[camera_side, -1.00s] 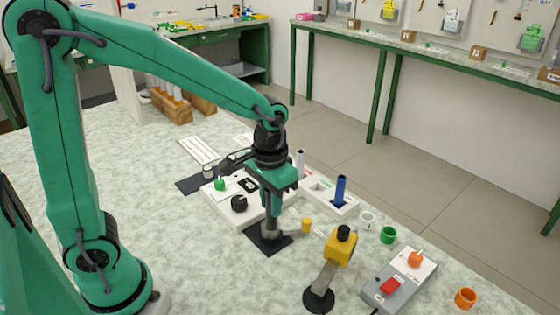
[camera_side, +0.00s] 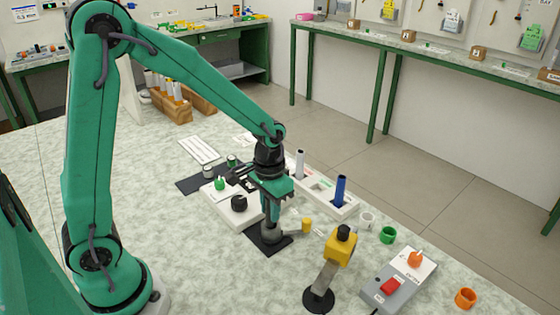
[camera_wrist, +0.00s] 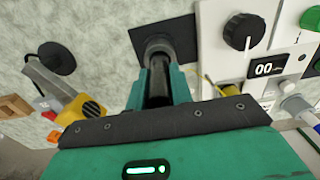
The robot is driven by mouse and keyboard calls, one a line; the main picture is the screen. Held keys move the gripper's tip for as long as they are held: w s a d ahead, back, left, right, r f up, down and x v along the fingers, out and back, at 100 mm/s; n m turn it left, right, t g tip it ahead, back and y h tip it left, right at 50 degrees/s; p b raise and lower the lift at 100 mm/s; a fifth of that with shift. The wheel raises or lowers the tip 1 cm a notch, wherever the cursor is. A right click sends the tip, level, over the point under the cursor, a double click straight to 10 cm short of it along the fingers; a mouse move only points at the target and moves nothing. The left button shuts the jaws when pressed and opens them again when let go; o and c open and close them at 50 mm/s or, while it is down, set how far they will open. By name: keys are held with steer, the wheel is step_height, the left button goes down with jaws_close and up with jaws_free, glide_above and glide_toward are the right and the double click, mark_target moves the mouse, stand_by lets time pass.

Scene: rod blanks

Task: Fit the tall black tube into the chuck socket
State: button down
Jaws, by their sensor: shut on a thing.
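My gripper (camera_side: 271,226) points straight down over the grey chuck (camera_side: 272,238), which stands on a black mat (camera_side: 258,245). In the wrist view its two green fingers are shut on the black tube (camera_wrist: 158,88). The tube's far end meets the grey ring of the chuck (camera_wrist: 157,45). The tube appears upright and in line with the chuck. I cannot tell how deep its end sits in the socket. In the side view the fingers hide most of the tube.
A white control box with a black knob (camera_side: 239,203) stands close behind the chuck. A white rack holds a blue tube (camera_side: 340,189) and a white tube (camera_side: 300,164). A yellow-headed stand (camera_side: 341,248) and a grey switch box (camera_side: 392,286) are at the front right.

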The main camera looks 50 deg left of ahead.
steer(key=shift+f, duration=0.25)
steer(key=shift+f, duration=0.15)
steer(key=c, duration=1.2)
jaws_free()
steer(key=shift+c, duration=0.2)
step_height(320, 180, up, 12)
steer(key=shift+r, duration=0.15)
